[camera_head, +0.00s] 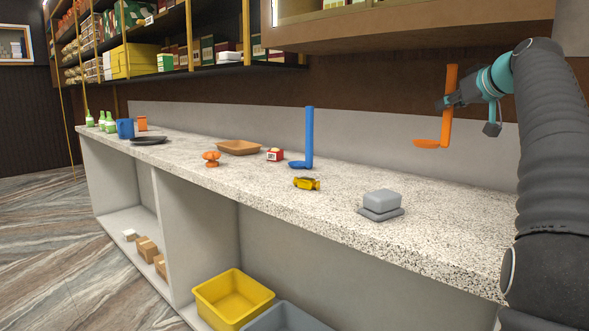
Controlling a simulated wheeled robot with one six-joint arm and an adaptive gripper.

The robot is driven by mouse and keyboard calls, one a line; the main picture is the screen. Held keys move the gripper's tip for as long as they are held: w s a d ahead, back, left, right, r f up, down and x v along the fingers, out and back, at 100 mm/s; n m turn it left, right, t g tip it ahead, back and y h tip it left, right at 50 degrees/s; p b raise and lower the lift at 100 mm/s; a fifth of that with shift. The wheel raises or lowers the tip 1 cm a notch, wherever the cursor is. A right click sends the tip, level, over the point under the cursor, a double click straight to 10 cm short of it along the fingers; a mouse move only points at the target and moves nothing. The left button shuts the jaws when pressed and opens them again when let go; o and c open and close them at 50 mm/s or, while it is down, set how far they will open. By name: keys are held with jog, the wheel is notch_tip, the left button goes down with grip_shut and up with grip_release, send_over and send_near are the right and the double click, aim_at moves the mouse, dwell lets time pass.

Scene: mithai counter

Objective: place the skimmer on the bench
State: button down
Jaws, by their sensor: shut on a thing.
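The orange skimmer (449,105) has a long upright handle with a flat round head at its lower end, pointing left. My gripper (445,103) is at the right of the view, shut on the skimmer's handle. The skimmer hangs upright in the air, apart from the bench and above its right part. The speckled stone bench (345,211) runs from the far left to the near right. My arm covers the bench's right end.
A blue long-handled utensil (309,138) stands on the bench, with a yellow object (306,184) nearby. A grey block on a plate (381,204) lies nearer. Further left are a red box (275,155), brown tray (239,147) and orange object (211,158). Bare bench surrounds the grey block.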

jog(key=w+a+f+b, duration=0.2)
jog(key=w+a+f, duration=0.4)
jog(key=f, duration=0.5)
jog(key=shift+w+a, duration=0.35)
jog(key=shift+a, duration=0.85)
jog(key=shift+f, duration=0.1)
jog(key=shift+f, duration=0.15)
jog(key=c, duration=1)
grip_release()
jog(key=shift+c, duration=0.2)
